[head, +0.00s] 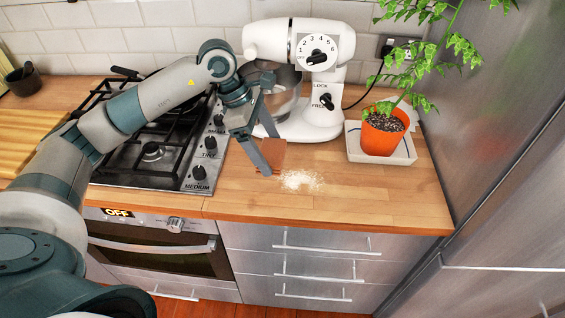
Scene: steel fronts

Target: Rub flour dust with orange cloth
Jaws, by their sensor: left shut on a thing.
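The white flour dust (301,180) lies in a small patch on the wooden counter, in front of the stand mixer. The orange cloth (272,153) is a small brownish-orange piece just behind and left of the dust. My left gripper (266,170) reaches down from the left and is shut on the cloth, close to the counter top. Its fingers hide part of the cloth. I cannot tell whether the cloth touches the dust. My right gripper is not in view.
A white stand mixer (306,118) stands right behind the cloth. A gas hob (155,152) lies to the left. A potted plant in an orange pot (384,135) stands on a white tray (405,158) to the right. The counter (375,193) right of the dust is clear.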

